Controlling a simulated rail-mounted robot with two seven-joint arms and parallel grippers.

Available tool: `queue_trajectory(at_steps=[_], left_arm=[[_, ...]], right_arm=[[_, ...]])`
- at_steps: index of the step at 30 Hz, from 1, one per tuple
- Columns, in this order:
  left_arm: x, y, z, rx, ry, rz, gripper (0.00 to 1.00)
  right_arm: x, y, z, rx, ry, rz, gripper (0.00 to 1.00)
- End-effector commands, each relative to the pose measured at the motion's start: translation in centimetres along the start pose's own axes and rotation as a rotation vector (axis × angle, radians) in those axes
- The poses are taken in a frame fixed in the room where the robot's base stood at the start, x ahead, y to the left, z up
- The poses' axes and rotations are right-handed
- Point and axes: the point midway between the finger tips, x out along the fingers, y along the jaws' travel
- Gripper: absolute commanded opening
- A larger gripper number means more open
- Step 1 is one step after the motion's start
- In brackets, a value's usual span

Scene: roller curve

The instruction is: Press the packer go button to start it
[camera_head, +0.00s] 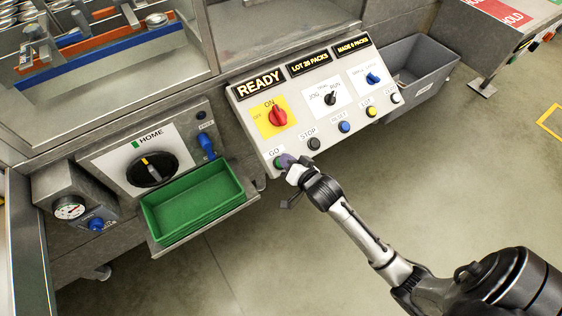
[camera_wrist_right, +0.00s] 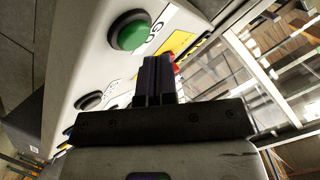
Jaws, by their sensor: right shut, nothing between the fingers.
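The green GO button (camera_head: 279,162) is at the lower left corner of the sloped control panel (camera_head: 262,144). My right gripper (camera_head: 286,161) is shut and empty, with its fingertips right beside the button in the head view. In the right wrist view the green button (camera_wrist_right: 130,32) stands in a dark ring, and the shut fingers (camera_wrist_right: 154,75) point at the panel just to its right and below. A gap seems to show between fingers and button there; I cannot tell the exact distance. The display reads READY (camera_head: 260,83). My left gripper is out of view.
The black STOP button (camera_head: 314,143) is close to the right of GO. A red ON switch (camera_head: 278,116) on a yellow plate sits above. A green tray (camera_head: 195,203) stands left of the panel, a grey bin (camera_head: 420,70) right of it. Floor in front is clear.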

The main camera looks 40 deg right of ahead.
Motion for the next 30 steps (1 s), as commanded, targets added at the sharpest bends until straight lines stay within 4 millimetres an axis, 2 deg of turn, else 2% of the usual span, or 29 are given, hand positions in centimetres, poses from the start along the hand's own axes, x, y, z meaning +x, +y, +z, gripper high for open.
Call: queue_trajectory(at_steps=[30], left_arm=[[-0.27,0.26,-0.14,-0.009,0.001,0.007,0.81]], right_arm=[[0.56,0.35,0.38,0.001,0.000,0.000,0.00]])
